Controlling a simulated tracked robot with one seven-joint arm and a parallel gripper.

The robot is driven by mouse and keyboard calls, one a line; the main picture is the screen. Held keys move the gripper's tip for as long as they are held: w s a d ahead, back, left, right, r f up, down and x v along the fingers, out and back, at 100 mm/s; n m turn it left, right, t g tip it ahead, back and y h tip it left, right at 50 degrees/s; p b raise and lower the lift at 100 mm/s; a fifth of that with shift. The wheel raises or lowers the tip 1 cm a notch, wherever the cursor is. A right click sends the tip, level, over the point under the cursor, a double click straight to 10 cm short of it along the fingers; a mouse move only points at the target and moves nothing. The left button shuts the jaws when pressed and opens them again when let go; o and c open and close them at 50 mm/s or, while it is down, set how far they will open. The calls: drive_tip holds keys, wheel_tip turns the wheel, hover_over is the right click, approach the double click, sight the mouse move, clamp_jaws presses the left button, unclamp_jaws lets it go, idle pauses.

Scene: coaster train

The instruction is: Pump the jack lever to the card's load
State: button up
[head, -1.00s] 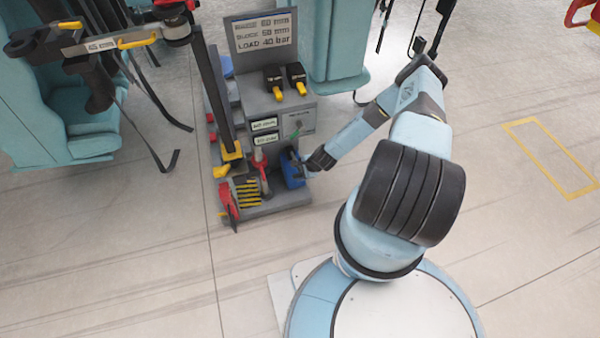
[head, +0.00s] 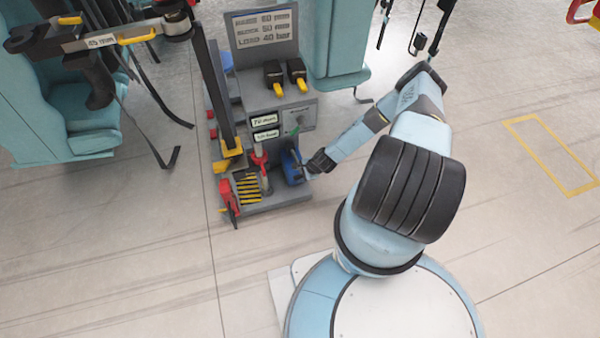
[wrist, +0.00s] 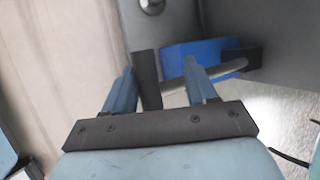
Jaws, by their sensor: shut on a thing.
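The blue jack (head: 292,168) stands at the right front of the grey cart base, and its blue body also shows in the wrist view (wrist: 200,50). A grey lever rod (wrist: 232,68) runs from beside it to a dark grip (wrist: 148,80). My gripper (wrist: 158,70) is shut on the jack lever, with its fingers on either side of the grip. In the head view my gripper (head: 306,170) is small and its fingers are partly hidden. The card (head: 263,30) shows "LOAD 40 bar". Two small readouts (head: 265,128) sit below it, their figures blurred.
A dark post (head: 214,90) with a horizontal arm stands left of the card. Teal seats (head: 85,105) stand behind.

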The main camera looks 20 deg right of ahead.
drive_tip(key=o, duration=1.1)
drive_tip(key=shift+d+f, duration=0.15)
drive_tip(key=shift+d, duration=0.3)
drive_tip(key=shift+o, duration=1.4)
drive_tip(key=shift+w, duration=0.15)
drive_tip(key=shift+o, duration=0.2)
drive_tip(key=shift+w+d, duration=0.1)
drive_tip(key=shift+w, duration=0.1)
drive_tip(key=shift+d+r, duration=0.1)
drive_tip(key=shift+r, duration=0.1)
drive_tip(key=a+v, duration=0.1)
drive_tip(key=v, duration=1.2)
drive_tip(key=shift+s+r, duration=0.25)
drive_tip(key=shift+s, duration=0.25)
